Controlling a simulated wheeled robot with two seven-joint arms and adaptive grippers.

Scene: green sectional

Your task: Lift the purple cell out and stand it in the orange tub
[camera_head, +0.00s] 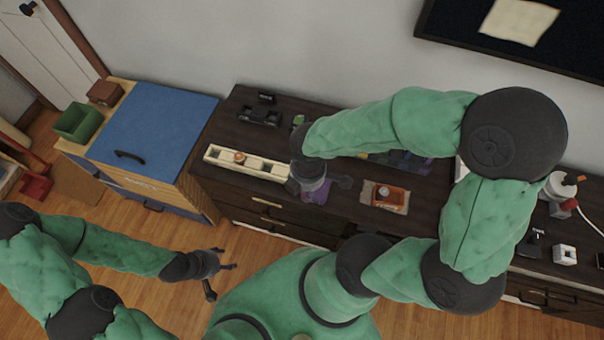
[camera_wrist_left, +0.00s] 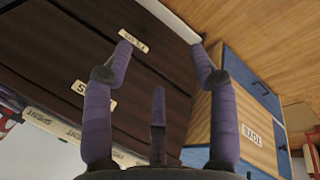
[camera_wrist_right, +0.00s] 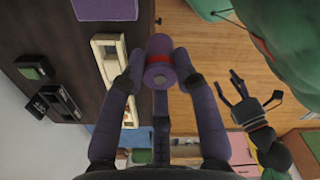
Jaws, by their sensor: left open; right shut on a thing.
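The purple cell (camera_wrist_right: 159,48), a cylinder with a red band, is held between the fingers of my right gripper (camera_wrist_right: 155,72) in the right wrist view. It is clear of the white slotted rack (camera_head: 247,162), which also shows beside it in the right wrist view (camera_wrist_right: 103,80). In the head view my right gripper (camera_head: 314,178) is above the dresser, just right of the rack; its arm hides much there. My left gripper (camera_head: 220,268) is open and empty, low before the dresser.
A purple flat thing (camera_wrist_right: 105,8) lies on the dark dresser top. A black device (camera_head: 260,114) stands behind the rack. A blue-topped cabinet (camera_head: 155,125) with a green bin (camera_head: 78,123) is at left.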

